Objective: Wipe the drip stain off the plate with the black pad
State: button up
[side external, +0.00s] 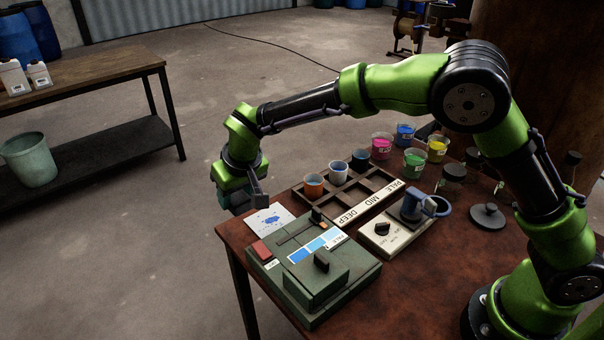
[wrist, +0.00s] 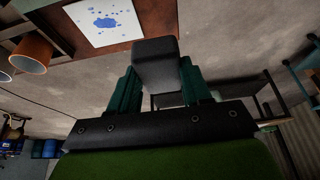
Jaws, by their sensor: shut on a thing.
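A white plate (side external: 258,222) lies at the far left corner of the table, with a blue drip stain (side external: 271,219) of blotches and spots on it. The plate also shows at the top of the wrist view (wrist: 82,30), its stain (wrist: 105,22) uncovered. My gripper (wrist: 155,88) is shut on the black pad (wrist: 156,62), a dark block between its two green fingers. In the side view the pad (side external: 260,200) hangs just beyond the plate's far edge, apart from the stain. Part of my gripper is hidden there behind the wrist.
A green box device (side external: 325,277) with a knob and blue swatches stands near the plate. A wooden rack (side external: 349,207) labelled PALE, MID, DEEP holds several cups. Cups of coloured powder (side external: 414,160) stand behind it.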

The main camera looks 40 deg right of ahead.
jog(key=d+f+m+g+h, duration=0.1)
jog(key=d+f+m+h, duration=0.15)
jog(key=d+m, duration=0.8)
jog(key=shift+n+h, duration=0.35)
jog(key=shift+n, duration=0.4)
jog(key=shift+d+f, duration=0.25)
jog(key=shift+f, duration=0.9)
jog(key=shift+d+f, duration=0.3)
jog(key=shift+f, duration=0.8)
jog(key=shift+d+f, duration=0.25)
jog(key=shift+f, duration=0.9)
jog(key=shift+a+f, duration=0.2)
jog(key=shift+a, duration=3.9)
jog(key=shift+d, duration=4)
notch_tip(320, 180, up, 8)
jog(key=shift+r, duration=0.1)
